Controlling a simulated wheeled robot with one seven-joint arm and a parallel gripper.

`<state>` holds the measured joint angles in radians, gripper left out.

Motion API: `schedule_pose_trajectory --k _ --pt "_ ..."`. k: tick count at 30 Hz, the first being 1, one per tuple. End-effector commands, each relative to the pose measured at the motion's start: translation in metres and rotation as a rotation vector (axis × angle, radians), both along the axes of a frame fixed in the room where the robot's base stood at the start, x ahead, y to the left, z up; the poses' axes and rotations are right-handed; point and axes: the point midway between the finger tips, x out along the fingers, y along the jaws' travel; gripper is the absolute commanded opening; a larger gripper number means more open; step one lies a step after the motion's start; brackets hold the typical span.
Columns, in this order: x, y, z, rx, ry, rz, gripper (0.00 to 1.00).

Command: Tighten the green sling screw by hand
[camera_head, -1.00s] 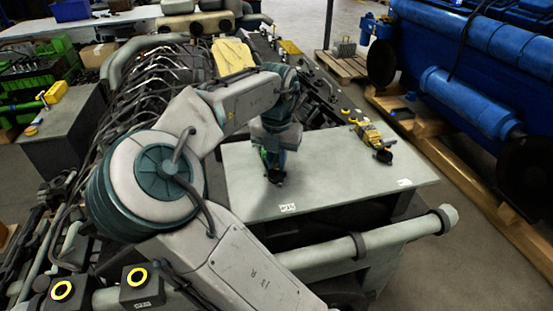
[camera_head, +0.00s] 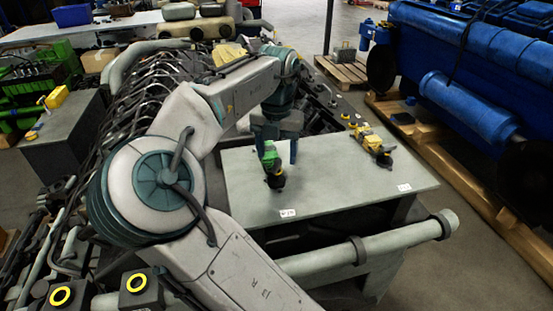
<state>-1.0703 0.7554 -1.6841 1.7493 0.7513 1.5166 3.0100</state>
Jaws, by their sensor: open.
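A small green piece (camera_head: 270,155) with a dark lower end (camera_head: 275,178) stands upright at the left part of the grey bench top (camera_head: 335,185). It looks like the green sling screw, but it is too small to be sure. My gripper (camera_head: 280,158) points down right at it, with the fingers apart. One teal finger shows to the right of the green piece. The other finger is not clearly visible. Whether a finger touches the green piece cannot be told.
A yellow and black tool (camera_head: 375,148) lies on the right of the bench top. A thick grey pipe (camera_head: 390,243) runs along the bench's front. The engine with its looped lines (camera_head: 160,90) is behind my arm at left. The bench's middle is clear.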

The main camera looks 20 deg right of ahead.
Motion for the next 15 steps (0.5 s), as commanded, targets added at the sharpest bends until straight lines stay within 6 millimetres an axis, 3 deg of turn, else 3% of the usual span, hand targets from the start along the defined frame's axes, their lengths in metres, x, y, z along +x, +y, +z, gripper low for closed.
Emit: schedule_pose_trajectory --k 15 --pt "0.0002 0.0003 0.004 0.003 0.001 0.032 0.62"
